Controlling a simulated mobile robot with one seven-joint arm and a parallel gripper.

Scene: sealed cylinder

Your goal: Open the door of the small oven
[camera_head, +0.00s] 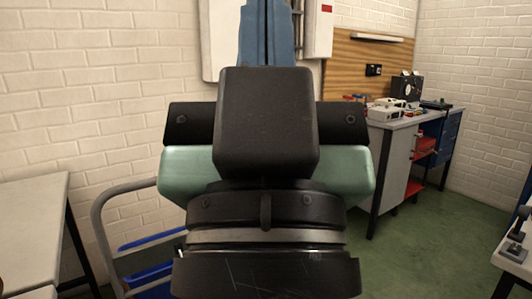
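My gripper (266,125) fills the middle of the head view, seen from behind, with black and pale green parts. Its fingertips are hidden, so I cannot tell whether it is open or shut. I cannot clearly identify a small oven or an oven door. A dark box-shaped device (408,86) with a round mark on its front stands on the workbench at the right back, well apart from my gripper. It is too small to tell whether it is the oven. My gripper and wrist hide the centre of the room.
The workbench (386,150) at the right back holds several small items. A pale table (30,215) stands at the left, beside a cart with a grey handle (100,215). Another table edge (510,262) is at the lower right. Green floor (425,250) is clear between.

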